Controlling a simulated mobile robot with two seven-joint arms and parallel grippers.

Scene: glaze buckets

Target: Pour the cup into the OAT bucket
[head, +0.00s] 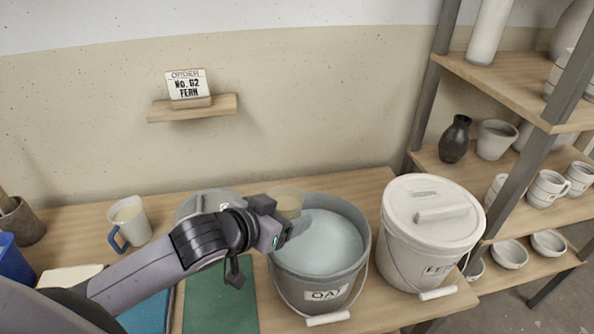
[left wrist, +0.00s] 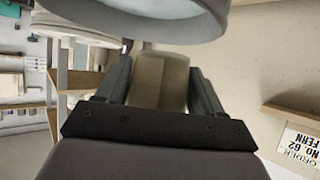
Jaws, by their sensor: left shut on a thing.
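My left gripper (head: 284,228) is shut on a small beige cup (head: 287,201) at the left rim of the open grey bucket labelled OAT (head: 322,293). Pale liquid fills the bucket high up. In the left wrist view the cup (left wrist: 160,80) sits between the two fingers of the gripper (left wrist: 164,90), with the bucket's rim (left wrist: 140,28) beside it. The cup's contents and its exact tilt cannot be told. My right gripper is not in view.
A lidded white bucket (head: 428,235), its label partly readable, stands right of the OAT bucket. A mug (head: 130,220) stands at the left. A green mat (head: 221,300) lies in front. An order card (head: 187,86) reading "No. 62 FERN" stands on a wall shelf. Pottery shelves are at right.

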